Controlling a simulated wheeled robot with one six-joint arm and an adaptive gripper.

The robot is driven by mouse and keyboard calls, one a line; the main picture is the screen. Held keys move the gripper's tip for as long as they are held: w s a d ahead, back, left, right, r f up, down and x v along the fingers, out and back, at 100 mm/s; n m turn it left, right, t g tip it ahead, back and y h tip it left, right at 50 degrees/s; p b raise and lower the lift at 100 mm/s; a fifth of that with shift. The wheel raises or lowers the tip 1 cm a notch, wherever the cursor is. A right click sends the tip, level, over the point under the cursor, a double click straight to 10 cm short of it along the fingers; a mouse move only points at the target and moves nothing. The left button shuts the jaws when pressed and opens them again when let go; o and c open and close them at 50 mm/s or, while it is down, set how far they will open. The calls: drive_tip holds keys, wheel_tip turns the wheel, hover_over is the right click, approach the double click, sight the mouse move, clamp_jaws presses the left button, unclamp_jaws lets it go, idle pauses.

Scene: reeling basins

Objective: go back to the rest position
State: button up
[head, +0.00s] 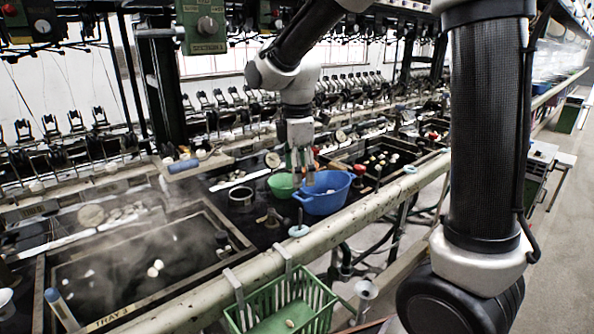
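My gripper (301,172) points down in the middle of the head view, at the end of my raised arm. It is in front of or above a green bowl (281,188) and the left rim of a blue basin (327,196). The fingers are small and partly merge with the background, so their opening is unclear. I cannot see anything held between them. Whether the fingertips touch the bowl or basin is also unclear.
A steaming basin (60,281) with pale cocoons lies at the left. A green basket (321,294) hangs near the front rail (205,303). Reeling machinery lines the back. Red knobs and dark trays stand right of the blue basin. Open floor (562,225) shows at the right.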

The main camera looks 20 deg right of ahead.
drive_tip(key=s+d+r+m+t, duration=0.2)
drive_tip(key=s+d+r+m, duration=0.1)
drive_tip(key=s+d+m, duration=0.4)
drive_tip(key=s+d+r+m+t, duration=0.2)
drive_tip(key=s+d+r+m, duration=0.2)
drive_tip(key=s+d+m, duration=0.4)
drive_tip(key=s+m, duration=0.2)
drive_tip(key=s, duration=0.4)
drive_tip(key=shift+s+d, duration=0.2)
drive_tip(key=shift+s, duration=0.05)
